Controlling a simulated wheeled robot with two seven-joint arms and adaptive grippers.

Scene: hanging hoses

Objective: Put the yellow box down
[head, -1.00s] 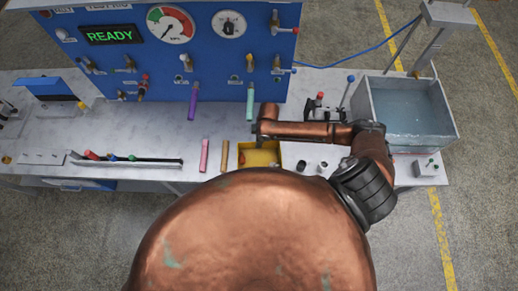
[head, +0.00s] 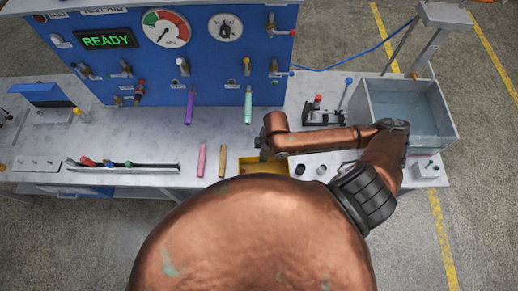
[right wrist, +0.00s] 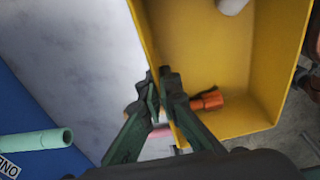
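The yellow box (head: 279,167) is at the bench's near edge in the head view, largely hidden by my body and right arm. In the right wrist view, the open yellow box (right wrist: 215,50) holds an orange piece (right wrist: 207,101) and a pale cylindrical piece (right wrist: 232,5). My right gripper (right wrist: 161,85) has its fingers on both sides of one box wall and looks shut on it. I cannot tell whether the box touches the bench. My left gripper is not in view.
A pink tube (head: 201,160) and a tan tube (head: 222,161) lie left of the box. Small round parts (head: 321,170) stand to its right. A water tank (head: 410,108) is at the right. Purple (head: 188,104) and mint (head: 248,104) hoses hang from the blue panel.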

